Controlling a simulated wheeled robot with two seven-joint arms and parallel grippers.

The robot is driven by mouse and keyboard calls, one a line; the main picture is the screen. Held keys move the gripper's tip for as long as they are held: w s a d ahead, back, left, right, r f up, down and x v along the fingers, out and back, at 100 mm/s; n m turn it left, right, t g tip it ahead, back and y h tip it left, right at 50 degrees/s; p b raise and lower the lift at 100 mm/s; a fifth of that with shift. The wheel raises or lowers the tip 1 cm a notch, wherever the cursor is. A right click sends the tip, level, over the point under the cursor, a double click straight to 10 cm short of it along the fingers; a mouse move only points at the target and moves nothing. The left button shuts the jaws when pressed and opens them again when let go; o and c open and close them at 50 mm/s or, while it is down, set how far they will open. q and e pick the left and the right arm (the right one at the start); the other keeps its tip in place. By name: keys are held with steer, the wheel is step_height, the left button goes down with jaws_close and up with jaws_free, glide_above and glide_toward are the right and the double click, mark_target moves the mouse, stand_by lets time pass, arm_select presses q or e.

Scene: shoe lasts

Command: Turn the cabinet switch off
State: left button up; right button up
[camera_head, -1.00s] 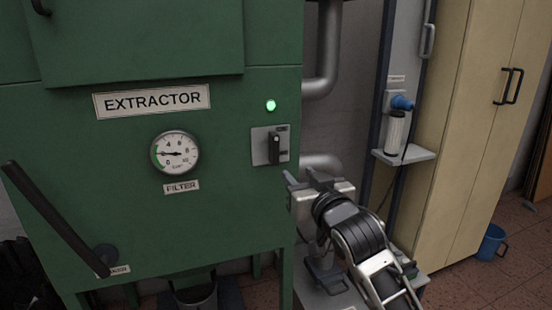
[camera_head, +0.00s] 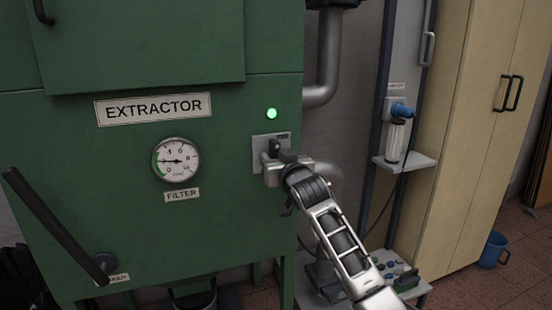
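The green extractor cabinet (camera_head: 70,140) fills the left of the head view. Its switch plate (camera_head: 259,141) is on the front at the right side, below a lit green lamp (camera_head: 271,113). The black switch handle is mostly hidden behind my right gripper (camera_head: 276,152), which is right at the plate. The fingers point at the handle and overlap it. Whether they touch or grip it, and how far apart they are, I cannot make out. My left gripper is not in view.
A round gauge (camera_head: 176,160) sits left of the switch, and a long black lever (camera_head: 52,222) sticks out at the lower left. A grey pipe (camera_head: 326,60) and a small shelf (camera_head: 408,163) are to the right. A low bench with green items (camera_head: 400,272) stands below my arm.

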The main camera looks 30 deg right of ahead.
jaws_close()
